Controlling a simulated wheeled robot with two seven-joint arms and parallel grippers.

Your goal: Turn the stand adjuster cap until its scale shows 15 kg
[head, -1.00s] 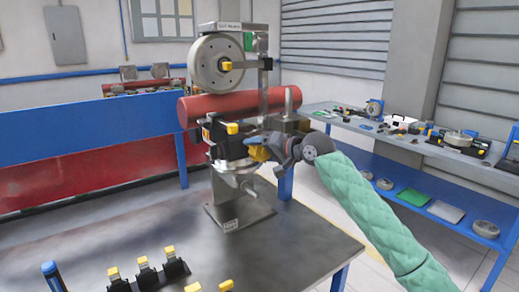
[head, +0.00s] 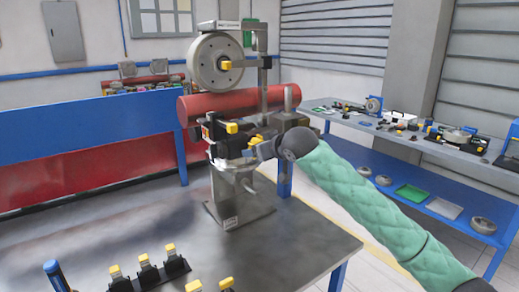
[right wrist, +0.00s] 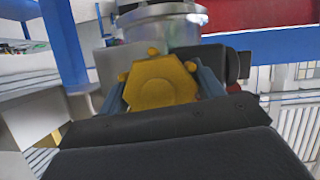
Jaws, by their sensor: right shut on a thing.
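The stand (head: 240,200) is a grey metal post on a square base on the table. It carries a dark clamp block with yellow knobs. The adjuster cap appears as a yellow lobed knob (right wrist: 160,82) in the right wrist view, in front of a round metal part. My right gripper (right wrist: 161,88) is shut on this cap, with a finger at each side. In the head view the right gripper (head: 257,148) is at the right side of the clamp block, and the cap is mostly hidden there. The scale cannot be read. My left gripper is not in view.
Above the clamp are a red cylinder (head: 225,106) and a grey wheel (head: 214,62) with a yellow hub. Small black clamps with yellow tops (head: 149,270) stand on the table's (head: 290,240) front edge. A workbench (head: 360,122) with tools is at the right.

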